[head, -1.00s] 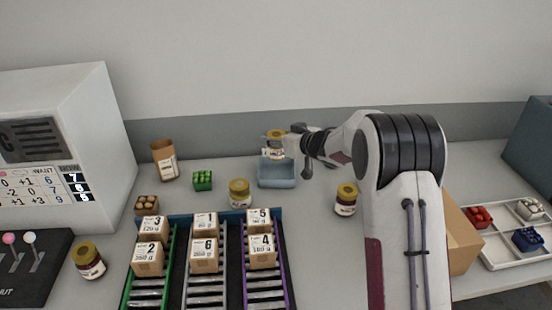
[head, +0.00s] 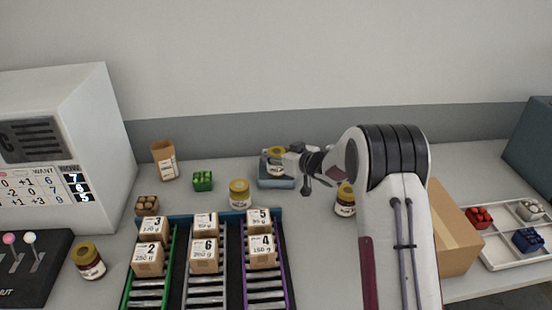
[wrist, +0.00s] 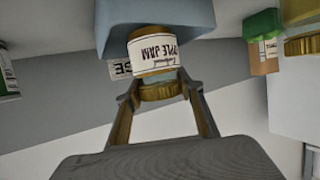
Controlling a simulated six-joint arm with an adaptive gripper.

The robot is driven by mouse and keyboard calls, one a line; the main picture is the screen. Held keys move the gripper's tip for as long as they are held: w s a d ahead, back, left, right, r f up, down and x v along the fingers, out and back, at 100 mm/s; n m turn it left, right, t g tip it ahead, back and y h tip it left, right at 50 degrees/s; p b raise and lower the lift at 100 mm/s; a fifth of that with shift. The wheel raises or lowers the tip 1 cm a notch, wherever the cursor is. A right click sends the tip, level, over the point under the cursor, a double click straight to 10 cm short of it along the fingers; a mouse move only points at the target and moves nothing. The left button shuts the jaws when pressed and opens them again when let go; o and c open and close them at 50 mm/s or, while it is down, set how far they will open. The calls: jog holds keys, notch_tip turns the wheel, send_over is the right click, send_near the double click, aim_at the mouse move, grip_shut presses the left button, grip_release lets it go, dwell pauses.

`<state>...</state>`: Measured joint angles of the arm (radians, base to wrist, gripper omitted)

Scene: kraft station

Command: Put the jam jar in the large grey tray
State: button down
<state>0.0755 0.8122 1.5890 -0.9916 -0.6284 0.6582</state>
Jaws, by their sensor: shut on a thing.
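A jam jar with a gold lid and white label (head: 277,169) is held upright in my gripper (head: 287,155) at the back centre. In the wrist view the fingers (wrist: 158,90) are closed around the lid and the jar (wrist: 152,56) reads "APPLE JAM", upside down. The jar is at a blue-grey tray (head: 277,184), overlapping it; the tray also shows at the top of the wrist view (wrist: 150,14). I cannot tell whether the jar's base touches the tray floor.
Other gold-lidded jars stand at centre (head: 240,194), right beside my arm (head: 345,205) and front left (head: 90,265). Roller lanes with numbered boxes (head: 205,255) fill the front. A pale tray with small baskets (head: 495,262) and a carton (head: 455,230) lie right.

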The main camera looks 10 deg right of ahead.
jog(key=shift+f, duration=0.7)
jog(key=shift+f, duration=0.1)
jog(key=c, duration=1.3)
grip_release()
jog(key=shift+f, duration=0.1)
jog(key=shift+s+d+r, duration=0.15)
jog(key=shift+s+r, duration=0.05)
jog(key=shift+r, duration=0.1)
jog(key=v, duration=1.1)
jog(key=shift+s, duration=0.2)
jog(key=shift+r, duration=0.1)
